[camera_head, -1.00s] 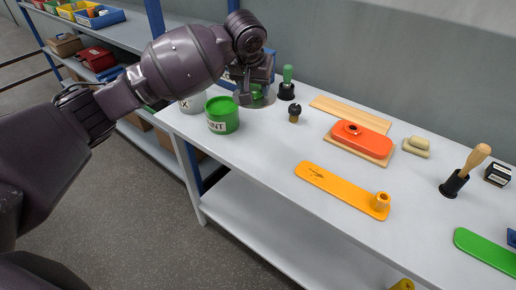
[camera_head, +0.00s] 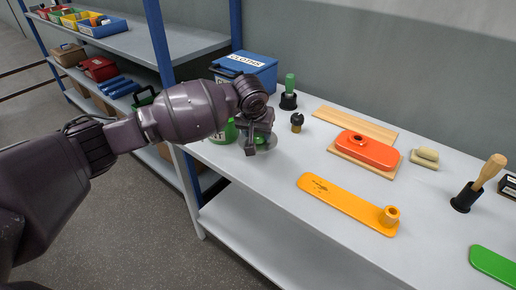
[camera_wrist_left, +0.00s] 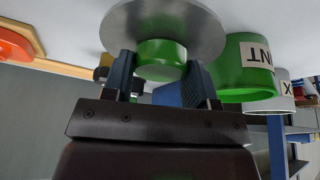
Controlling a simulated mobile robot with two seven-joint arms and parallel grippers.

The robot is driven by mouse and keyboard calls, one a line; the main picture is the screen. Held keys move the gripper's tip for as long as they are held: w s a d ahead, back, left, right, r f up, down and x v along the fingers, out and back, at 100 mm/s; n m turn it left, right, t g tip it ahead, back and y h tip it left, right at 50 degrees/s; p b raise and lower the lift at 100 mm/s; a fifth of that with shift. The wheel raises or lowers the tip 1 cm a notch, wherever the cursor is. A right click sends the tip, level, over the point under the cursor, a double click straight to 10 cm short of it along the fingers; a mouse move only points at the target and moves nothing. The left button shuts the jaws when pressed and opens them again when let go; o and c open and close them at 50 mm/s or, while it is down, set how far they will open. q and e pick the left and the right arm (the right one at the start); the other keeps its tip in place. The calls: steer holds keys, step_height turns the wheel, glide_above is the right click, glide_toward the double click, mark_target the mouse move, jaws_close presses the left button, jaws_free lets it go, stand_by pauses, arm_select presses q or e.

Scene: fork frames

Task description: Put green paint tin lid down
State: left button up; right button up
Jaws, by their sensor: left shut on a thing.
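The green paint tin lid shows in the left wrist view as a grey metal disc (camera_wrist_left: 195,22) with a green knob (camera_wrist_left: 160,60). My left gripper (camera_wrist_left: 160,70) is shut on the knob, one finger on each side. In the head view the gripper (camera_head: 257,146) hangs over the white bench, and the disc's edge (camera_head: 272,142) shows beside it. I cannot tell whether the disc touches the bench. The green paint tin (camera_head: 230,132) stands just left of the lid, partly hidden by my arm; it also shows in the left wrist view (camera_wrist_left: 245,85). My right gripper is not in view.
A blue cloths box (camera_head: 248,68) stands behind my arm. A green-handled tool (camera_head: 289,93) and a small dark-topped piece (camera_head: 297,121) stand nearby. An orange block (camera_head: 366,149) and yellow board (camera_head: 345,201) lie to the right. The bench (camera_head: 275,178) is clear in front.

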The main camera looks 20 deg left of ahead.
mark_target(257, 157)
arm_select(q)
steer(key=shift+f, duration=0.4)
step_height(257, 157, down, 5)
steer(key=shift+f+b, duration=0.2)
steer(key=shift+b, duration=0.45)
steer(key=shift+r, duration=0.15)
steer(key=o, duration=0.9)
